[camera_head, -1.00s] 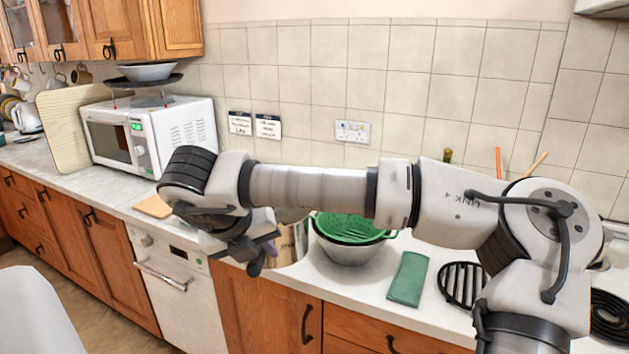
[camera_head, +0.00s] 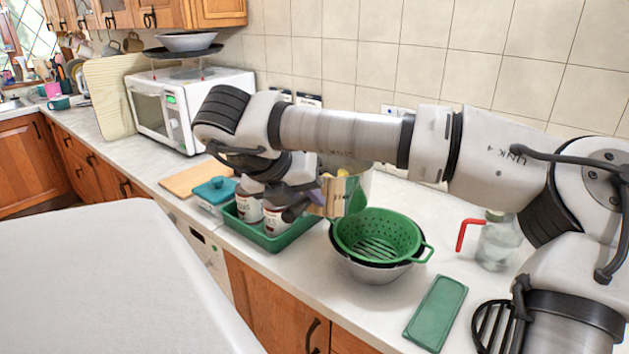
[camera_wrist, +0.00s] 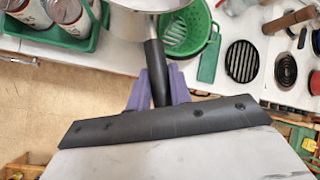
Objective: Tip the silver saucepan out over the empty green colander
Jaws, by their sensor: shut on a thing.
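My gripper (camera_wrist: 158,92) is shut on the black handle of the silver saucepan (camera_wrist: 128,22), its purple fingers on either side of the handle. In the head view the saucepan (camera_head: 344,194) is partly hidden behind my arm. It is held above the counter, just left of and behind the green colander in the picture. The green colander (camera_head: 405,238) looks empty and sits in a grey metal bowl (camera_head: 362,270). In the wrist view the colander (camera_wrist: 208,28) is just right of the saucepan.
A green tray (camera_head: 262,238) with red-and-white tins is left of the bowl. A teal-lidded box (camera_head: 215,191) and a wooden board (camera_head: 195,178) lie farther left. A green flat box (camera_head: 436,312) lies right of the bowl, with a glass jug (camera_head: 497,243) behind it.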

